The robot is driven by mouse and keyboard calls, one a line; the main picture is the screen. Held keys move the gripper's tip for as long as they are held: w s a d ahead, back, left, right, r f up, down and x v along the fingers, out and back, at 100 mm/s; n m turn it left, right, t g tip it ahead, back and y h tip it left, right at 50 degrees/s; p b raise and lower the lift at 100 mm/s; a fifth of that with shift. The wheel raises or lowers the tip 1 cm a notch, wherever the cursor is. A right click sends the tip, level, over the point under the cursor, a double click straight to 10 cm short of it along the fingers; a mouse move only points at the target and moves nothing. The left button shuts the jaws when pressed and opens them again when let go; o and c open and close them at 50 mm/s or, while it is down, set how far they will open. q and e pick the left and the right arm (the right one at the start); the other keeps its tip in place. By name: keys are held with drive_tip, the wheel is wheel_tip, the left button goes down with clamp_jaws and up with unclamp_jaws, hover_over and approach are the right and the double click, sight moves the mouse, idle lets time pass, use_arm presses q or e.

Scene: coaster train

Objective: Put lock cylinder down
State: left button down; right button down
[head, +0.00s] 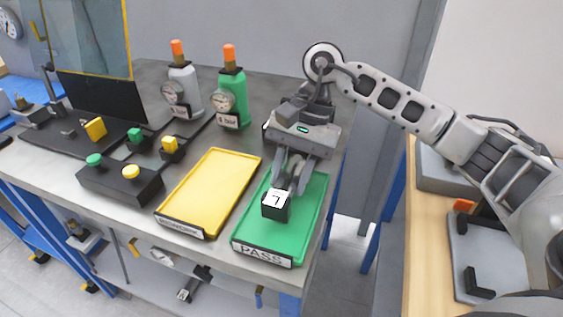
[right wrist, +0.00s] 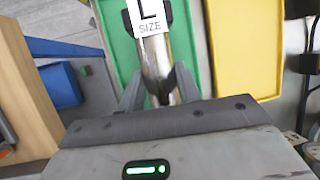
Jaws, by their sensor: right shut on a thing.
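The lock cylinder (head: 276,205) has a black end block with a white label. In the right wrist view it is a shiny metal cylinder (right wrist: 155,60) whose label reads "L SIZE". My right gripper (head: 290,185) points down and is shut on its metal body; both fingers (right wrist: 158,86) flank it in the wrist view. The cylinder is over the green PASS tray (head: 313,205); I cannot tell whether it touches the tray floor. The yellow tray (head: 215,185) lies just left of the green one and is empty. My left gripper is out of view.
A black box (head: 120,185) with green and yellow buttons stands left of the trays. A grey bottle (head: 185,90) and a green bottle (head: 232,95) with gauges stand behind. A wooden bench (head: 425,210) stands to the right, across a gap.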

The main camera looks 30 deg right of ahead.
drive_tip(key=shift+a+f, duration=0.1)
drive_tip(key=shift+f, duration=0.85)
drive_tip(key=shift+f, duration=0.15)
drive_tip(key=c, duration=1)
unclamp_jaws()
drive_tip(key=shift+f, duration=0.1)
drive_tip(key=shift+o, duration=0.2)
